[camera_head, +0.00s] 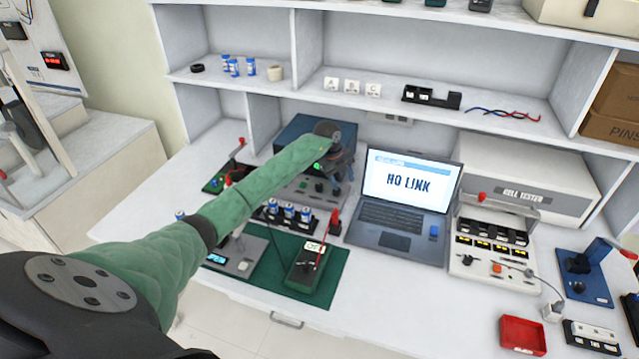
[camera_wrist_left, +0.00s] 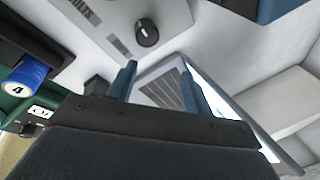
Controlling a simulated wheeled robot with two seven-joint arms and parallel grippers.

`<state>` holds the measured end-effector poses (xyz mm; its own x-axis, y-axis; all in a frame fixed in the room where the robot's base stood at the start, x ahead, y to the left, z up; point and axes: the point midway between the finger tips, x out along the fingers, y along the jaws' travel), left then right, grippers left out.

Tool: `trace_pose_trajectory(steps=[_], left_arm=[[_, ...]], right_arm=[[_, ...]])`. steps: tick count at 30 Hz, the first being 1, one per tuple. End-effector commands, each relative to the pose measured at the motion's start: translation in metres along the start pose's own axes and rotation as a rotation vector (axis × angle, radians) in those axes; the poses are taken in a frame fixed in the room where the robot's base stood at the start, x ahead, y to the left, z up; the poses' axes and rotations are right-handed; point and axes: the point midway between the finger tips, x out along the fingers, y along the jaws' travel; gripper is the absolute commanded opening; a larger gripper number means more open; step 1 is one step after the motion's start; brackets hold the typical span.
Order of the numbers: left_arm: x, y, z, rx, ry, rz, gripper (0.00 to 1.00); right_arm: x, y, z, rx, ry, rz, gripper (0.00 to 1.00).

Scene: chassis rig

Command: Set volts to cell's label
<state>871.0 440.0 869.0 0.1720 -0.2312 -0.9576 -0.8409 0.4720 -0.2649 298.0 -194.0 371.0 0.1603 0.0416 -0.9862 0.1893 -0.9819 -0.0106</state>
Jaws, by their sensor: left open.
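A bench power supply with a blue top (camera_head: 300,137) and grey front panel stands under the shelf in the head view, partly hidden by my green-sleeved left arm. In the left wrist view its panel shows a dark round knob (camera_wrist_left: 146,33) near the lettering "VOLTS" (camera_wrist_left: 80,10). My left gripper (camera_wrist_left: 158,65) is open and empty, with its blue fingers apart and the knob beyond their tips. Blue-and-white cells (camera_head: 289,211) stand in a black holder before the supply. One cell (camera_wrist_left: 27,75) shows the digit 4 in the wrist view. The supply's readout is not legible.
A laptop (camera_head: 405,200) reading "NO LINK" stands right of the supply. A cell tester (camera_head: 520,180) is farther right. A green mat (camera_head: 325,288) with a meter (camera_head: 306,268) lies in front. A red tray (camera_head: 522,335) sits near the front edge. Shelves overhang the back.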

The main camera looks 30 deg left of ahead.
Motion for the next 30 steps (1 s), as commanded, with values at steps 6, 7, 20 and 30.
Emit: trace_pose_trajectory(steps=[6,7,20,30], left_arm=[[-0.041,0.035,0.059,-0.126,-0.116,0.222,0.50],[-0.043,0.038,0.062,-0.135,-0.123,0.236,0.50],[-0.012,0.052,0.071,-0.155,-0.133,0.263,0.50],[0.021,0.061,0.075,-0.152,-0.134,0.261,0.50]], right_arm=[[0.021,-0.002,0.017,-0.001,-0.009,-0.002,0.36],[0.022,-0.002,0.018,-0.001,-0.009,-0.002,0.36],[0.050,0.008,0.038,-0.011,0.007,0.011,0.36],[0.071,0.017,0.057,-0.020,0.024,0.021,0.36]])
